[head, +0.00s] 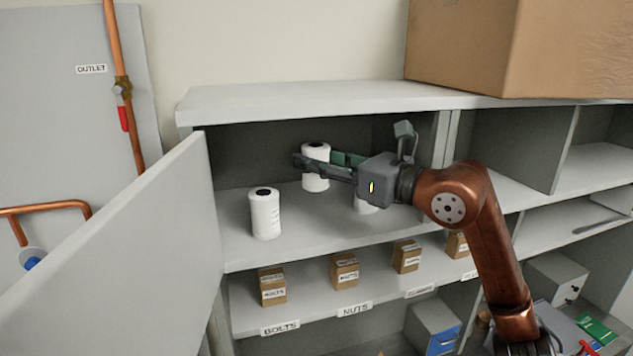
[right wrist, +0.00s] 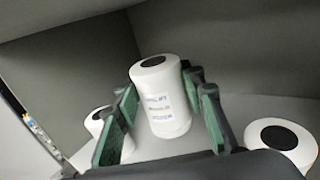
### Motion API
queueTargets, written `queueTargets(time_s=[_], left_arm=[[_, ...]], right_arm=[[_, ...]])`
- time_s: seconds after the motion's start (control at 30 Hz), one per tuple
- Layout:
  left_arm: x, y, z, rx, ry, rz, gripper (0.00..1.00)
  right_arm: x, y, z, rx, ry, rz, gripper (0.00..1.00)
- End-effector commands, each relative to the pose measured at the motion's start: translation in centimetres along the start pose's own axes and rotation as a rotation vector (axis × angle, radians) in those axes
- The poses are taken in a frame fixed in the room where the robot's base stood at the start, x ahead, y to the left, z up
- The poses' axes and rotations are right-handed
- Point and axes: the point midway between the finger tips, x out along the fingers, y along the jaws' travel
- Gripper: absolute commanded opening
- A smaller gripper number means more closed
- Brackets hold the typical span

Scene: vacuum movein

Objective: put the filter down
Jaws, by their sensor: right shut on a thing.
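A white cylindrical filter (head: 316,176) with a dark top is in the upper cabinet compartment. My right gripper (head: 316,158) reaches in from the right and is shut on it. In the right wrist view this filter (right wrist: 162,97), with blue print, stands upright between the green finger pads. I cannot tell whether its base touches the shelf. A second filter (head: 264,214) stands on the shelf to the left, nearer the front. A third filter (head: 366,207) stands below my gripper, its top hidden. My left gripper is not in view.
An open cabinet door (head: 130,260) stands at the left. The shelf below holds several small cardboard boxes (head: 345,272) above labels such as BOLTS and NUTS. A large cardboard box (head: 460,45) sits on the cabinet top (head: 300,97). Copper pipes (head: 120,60) run at far left.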

Motion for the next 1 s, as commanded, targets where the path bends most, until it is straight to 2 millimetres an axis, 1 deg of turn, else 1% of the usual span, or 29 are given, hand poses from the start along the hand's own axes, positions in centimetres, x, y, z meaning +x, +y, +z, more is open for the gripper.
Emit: queueTargets(time_s=[0.03,0.13,0.27,0.43,0.5,0.63,0.97,1.0], left_arm=[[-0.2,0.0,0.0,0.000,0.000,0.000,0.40],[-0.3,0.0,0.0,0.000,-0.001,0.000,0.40],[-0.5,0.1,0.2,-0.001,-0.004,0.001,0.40],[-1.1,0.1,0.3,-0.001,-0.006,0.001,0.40],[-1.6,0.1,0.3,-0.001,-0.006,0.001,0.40],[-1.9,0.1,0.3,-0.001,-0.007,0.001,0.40],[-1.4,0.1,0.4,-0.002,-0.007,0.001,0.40],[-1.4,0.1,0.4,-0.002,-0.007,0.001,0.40]], right_arm=[[-0.1,0.0,-1.1,0.000,0.003,0.001,0.05],[-0.1,0.1,-2.1,0.000,0.002,0.001,0.05],[-0.1,0.1,-2.9,0.000,0.001,0.001,0.05],[-0.2,0.1,-5.4,0.002,0.003,0.001,0.05],[-0.1,0.0,-6.0,0.003,0.002,0.002,0.05],[0.1,-0.1,-6.4,-0.001,0.000,0.001,0.05],[0.1,-0.1,-6.9,-0.001,0.001,0.000,0.05],[0.1,-0.1,-7.0,0.000,0.002,0.000,0.37]])
